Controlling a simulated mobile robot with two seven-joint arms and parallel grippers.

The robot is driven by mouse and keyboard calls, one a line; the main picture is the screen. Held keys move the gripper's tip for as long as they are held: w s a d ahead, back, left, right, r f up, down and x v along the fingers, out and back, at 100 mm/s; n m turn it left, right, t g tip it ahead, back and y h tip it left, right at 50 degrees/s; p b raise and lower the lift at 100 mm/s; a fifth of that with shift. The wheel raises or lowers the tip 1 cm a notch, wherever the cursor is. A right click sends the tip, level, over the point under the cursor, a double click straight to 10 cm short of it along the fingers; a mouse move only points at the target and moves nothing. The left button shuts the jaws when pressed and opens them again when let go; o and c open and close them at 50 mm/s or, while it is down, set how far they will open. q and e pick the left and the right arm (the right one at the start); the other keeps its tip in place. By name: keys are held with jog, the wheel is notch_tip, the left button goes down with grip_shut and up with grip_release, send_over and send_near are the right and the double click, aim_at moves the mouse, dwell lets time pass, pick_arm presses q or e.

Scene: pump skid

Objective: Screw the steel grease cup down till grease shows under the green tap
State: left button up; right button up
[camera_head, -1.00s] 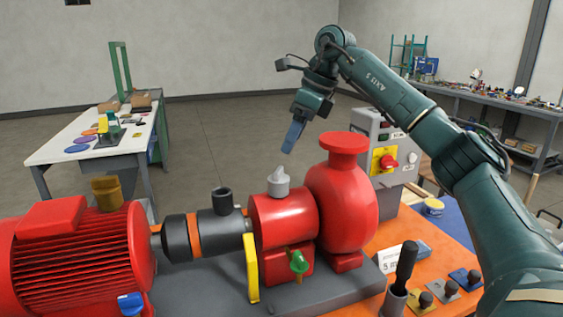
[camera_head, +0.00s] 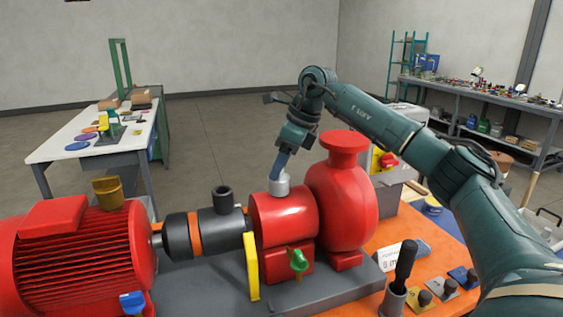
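The steel grease cup (camera_head: 279,187) stands upright on top of the red bearing housing (camera_head: 284,222) of the pump. My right gripper (camera_head: 279,173) comes down on it from above, slightly tilted, with its blue fingers at the cup's top. The fingers hide the cup's upper part. They overlap edge-on, so I cannot tell whether they grip it. The green tap (camera_head: 299,261) is on the front of the housing, below the cup. I see no grease under it. My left gripper is not in view.
The red pump casing (camera_head: 343,200) with its raised flange stands just right of the cup. A dark coupling (camera_head: 222,222) and red motor (camera_head: 75,255) lie left. A black-handled tool (camera_head: 404,270) stands upright in front right. A control box (camera_head: 395,175) is behind.

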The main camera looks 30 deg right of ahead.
jog(key=c, duration=0.6)
jog(key=m, duration=0.2)
jog(key=m+t+h, duration=0.1)
jog(key=m, duration=0.1)
jog(key=shift+a+m+h, duration=0.15)
jog(key=shift+m+h, duration=0.95)
jog(key=shift+m, duration=1.2)
jog(key=o, duration=1)
jog(key=shift+c, duration=0.2)
